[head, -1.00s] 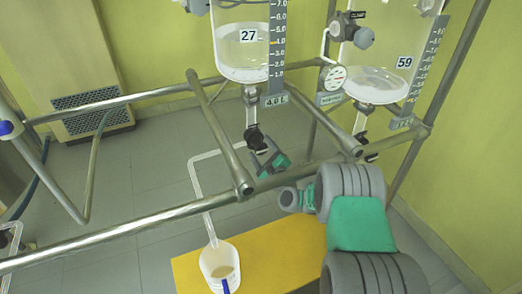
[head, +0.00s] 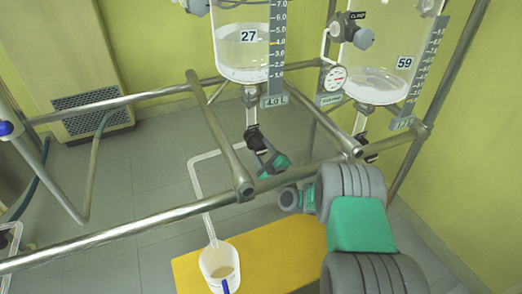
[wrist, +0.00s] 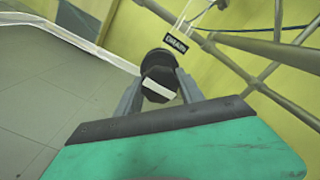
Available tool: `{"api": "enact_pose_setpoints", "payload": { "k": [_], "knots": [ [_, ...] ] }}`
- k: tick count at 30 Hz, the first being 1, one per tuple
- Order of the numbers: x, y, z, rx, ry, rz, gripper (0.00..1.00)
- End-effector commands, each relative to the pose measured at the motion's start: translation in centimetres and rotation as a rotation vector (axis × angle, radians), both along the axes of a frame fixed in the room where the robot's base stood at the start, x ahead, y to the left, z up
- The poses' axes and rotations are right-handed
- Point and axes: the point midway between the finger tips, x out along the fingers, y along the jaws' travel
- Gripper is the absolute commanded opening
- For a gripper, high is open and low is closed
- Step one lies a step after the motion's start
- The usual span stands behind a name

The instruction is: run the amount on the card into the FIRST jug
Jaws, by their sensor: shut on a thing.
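A glass reactor (head: 240,50) marked 27 holds pale liquid and has a scale on its right side. A card reading 4.0 L (head: 274,101) hangs at the scale's foot. Below the reactor, my gripper (head: 257,147) is shut on a black drain valve handle (head: 252,134). A white jug (head: 212,264) with a blue mark stands on a yellow platform, under the end of a pale pipe (head: 193,185). Some pale liquid shows in the jug.
Steel rails (head: 130,232) cross in front of and beside the reactor. The yellow platform (head: 280,250) is bare right of the jug. Grey floor is open at left.

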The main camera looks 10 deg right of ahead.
Motion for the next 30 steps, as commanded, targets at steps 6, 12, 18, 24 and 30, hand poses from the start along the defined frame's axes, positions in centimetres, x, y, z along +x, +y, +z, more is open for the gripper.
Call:
{"api": "enact_pose_setpoints", "payload": {
  "k": [6, 12, 18, 24, 30],
  "knots": [
    [-0.02, 0.02, -0.08, -0.017, -0.003, 0.001, 0.04],
    [0.01, 0.01, -0.11, -0.088, -0.018, 0.001, 0.04],
    [0.00, 0.01, -0.25, -0.227, -0.044, 0.001, 0.04],
    [0.01, -0.01, -0.26, -0.409, -0.081, 0.000, 0.04],
    [0.00, 0.03, -0.25, -0.595, -0.119, 0.001, 0.04]
  ]
}}
